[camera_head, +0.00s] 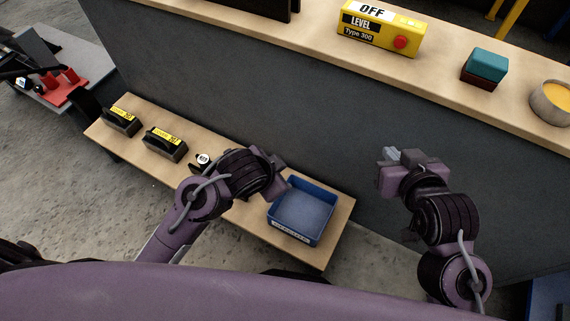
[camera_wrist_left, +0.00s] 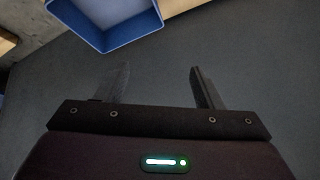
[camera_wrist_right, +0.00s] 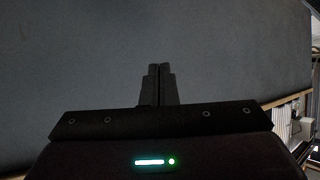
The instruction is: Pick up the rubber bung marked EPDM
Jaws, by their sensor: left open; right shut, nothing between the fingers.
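A small black round piece with a white label (camera_head: 203,158) stands on the low wooden bench, left of my left forearm and partly hidden by it. It looks like a bung, but its marking is too small to read. My left gripper is above the bench by the blue bin; its fingers (camera_wrist_left: 160,84) are apart and empty in the left wrist view. In the head view its fingertips are mostly hidden by the hand. My right gripper (camera_head: 390,155) is shut and empty in front of the grey panel, its fingers (camera_wrist_right: 160,82) together in the right wrist view.
On the low bench (camera_head: 240,218) are two black yellow-labelled blocks (camera_head: 121,120) (camera_head: 164,144) and a blue bin (camera_head: 305,210), also in the left wrist view (camera_wrist_left: 108,22). The upper shelf holds a yellow Type 300 box (camera_head: 378,32), a teal-and-red block (camera_head: 485,66) and an orange-filled bowl (camera_head: 552,101).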

